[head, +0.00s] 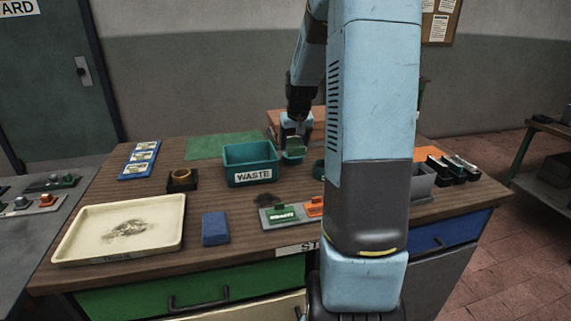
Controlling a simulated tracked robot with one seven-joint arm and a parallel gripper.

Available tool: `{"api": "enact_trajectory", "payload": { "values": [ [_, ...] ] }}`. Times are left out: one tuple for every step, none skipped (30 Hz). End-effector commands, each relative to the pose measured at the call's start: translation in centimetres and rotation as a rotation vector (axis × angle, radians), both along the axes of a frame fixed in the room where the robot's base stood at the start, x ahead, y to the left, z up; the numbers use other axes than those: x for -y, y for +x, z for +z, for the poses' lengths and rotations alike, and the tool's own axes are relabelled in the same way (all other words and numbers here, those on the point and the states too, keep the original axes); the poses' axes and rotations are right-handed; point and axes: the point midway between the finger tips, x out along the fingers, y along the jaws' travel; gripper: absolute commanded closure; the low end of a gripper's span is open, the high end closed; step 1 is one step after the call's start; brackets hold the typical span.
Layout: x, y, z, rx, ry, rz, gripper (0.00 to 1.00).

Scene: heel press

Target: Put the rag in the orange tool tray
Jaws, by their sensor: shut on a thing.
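My gripper (294,140) is above the far middle of the bench, just right of the green WASTE bin. It is shut on a small green thing (294,152); its shape is partly hidden, and I cannot tell whether it is the rag. An orange-brown box (282,118) stands behind my gripper, partly covered by the arm; I cannot tell whether it is the orange tool tray. A flat orange piece (428,153) lies at the right, partly hidden by my arm. A blue block-like thing (215,228) lies near the front edge.
The WASTE bin (250,164) stands mid-bench. A cream tray (75,234) with a dark smear is at front left. A grey plate with green and orange handled pieces (290,214) lies near the front. Black pieces (467,170) stand at right. My arm hides the bench's right-centre.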

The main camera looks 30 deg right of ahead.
Motion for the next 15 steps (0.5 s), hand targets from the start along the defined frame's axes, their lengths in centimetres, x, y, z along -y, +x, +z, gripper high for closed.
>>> {"api": "enact_trajectory", "payload": {
  "values": [
    [-0.2, 0.0, -1.0, -0.004, 0.002, 0.003, 0.69],
    [-0.3, 0.0, -1.6, -0.004, 0.003, 0.005, 0.69],
    [-0.4, 0.1, -2.3, -0.005, 0.002, 0.007, 0.69],
    [-0.5, 0.1, -2.8, -0.004, 0.003, 0.008, 0.69],
    [-0.5, 0.1, -3.2, -0.003, 0.003, 0.008, 0.69],
    [-0.6, 0.2, -3.8, -0.003, 0.002, 0.009, 0.69],
    [-0.6, 0.1, -4.2, -0.003, 0.003, 0.010, 0.69],
    [-0.6, 0.2, -4.5, -0.002, 0.003, 0.011, 0.69],
    [-0.7, 0.2, -4.8, -0.002, 0.001, 0.011, 0.69],
    [-0.7, 0.2, -4.9, -0.002, 0.001, 0.012, 0.69],
    [-0.7, 0.2, -5.1, -0.002, 0.001, 0.012, 0.69],
    [-0.7, 0.2, -5.3, -0.002, 0.001, 0.012, 0.69],
    [-0.7, 0.2, -5.4, -0.002, 0.001, 0.012, 0.69],
    [-0.7, 0.2, -5.6, -0.002, 0.001, 0.012, 0.69],
    [-0.7, 0.2, -6.0, -0.002, 0.001, 0.012, 0.69]
  ]
}}
